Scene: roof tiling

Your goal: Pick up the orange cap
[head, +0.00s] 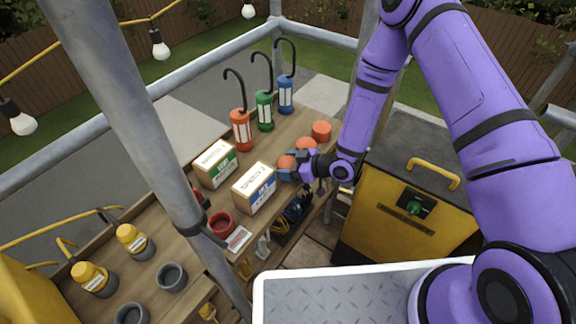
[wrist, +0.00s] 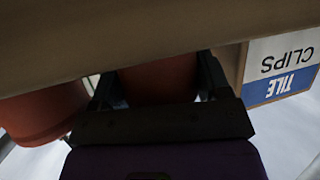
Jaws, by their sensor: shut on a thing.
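My gripper (head: 287,172) is shut on an orange cap (head: 286,162) at the right side of the wooden bench top. In the wrist view the held orange cap (wrist: 158,82) shows between the two dark fingers, partly hidden by the gripper body and a brown surface across the top. Two more orange caps stand in a row behind it, a middle one (head: 306,144) and a far one (head: 321,131). One neighbouring cap also shows at the left of the wrist view (wrist: 42,115). I cannot tell whether the held cap touches the bench.
The tile clips box (head: 254,188) with a blue label stands close left of my gripper; a green-labelled box (head: 215,164) is beyond it. Red, green and blue hooked canisters (head: 264,112) stand behind. A grey pole (head: 150,125) crosses the bench. A yellow cabinet (head: 395,225) is at right.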

